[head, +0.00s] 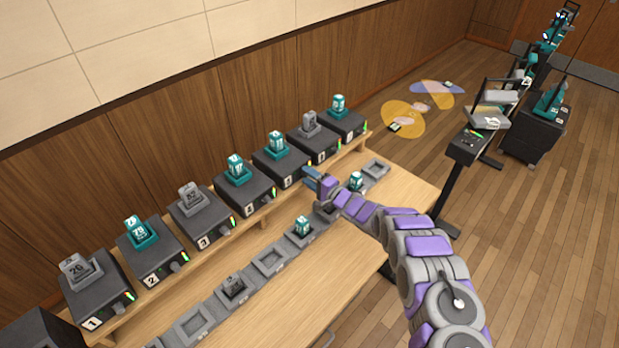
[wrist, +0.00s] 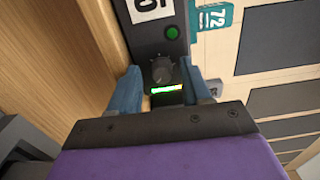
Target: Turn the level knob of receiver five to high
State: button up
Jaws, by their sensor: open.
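Receiver five (head: 276,168) is a dark box in the row on the wooden shelf, with a teal pack in its top. My gripper (head: 311,178) is at the right end of its front face. In the wrist view my gripper (wrist: 160,67) is open, with one blue finger on each side of a dark round level knob (wrist: 162,73). Whether the fingers touch the knob cannot be told. A lit green bar (wrist: 167,88) lies by the knob, and a green button (wrist: 172,33) is on the face. The number label (wrist: 150,8) is cut off, and the knob's pointer is too small to read surely.
Neighbouring receivers four (head: 244,190) and six (head: 314,143) stand close on either side. A tray strip (head: 270,262) with several slots runs along the table in front, some holding packs. Stands and a black cabinet (head: 533,130) are at the far right.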

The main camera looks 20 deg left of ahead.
jog(key=p+v, duration=0.2)
jog(key=v, duration=1.5)
jog(key=shift+d+f, duration=0.1)
jog(key=shift+d, duration=0.05)
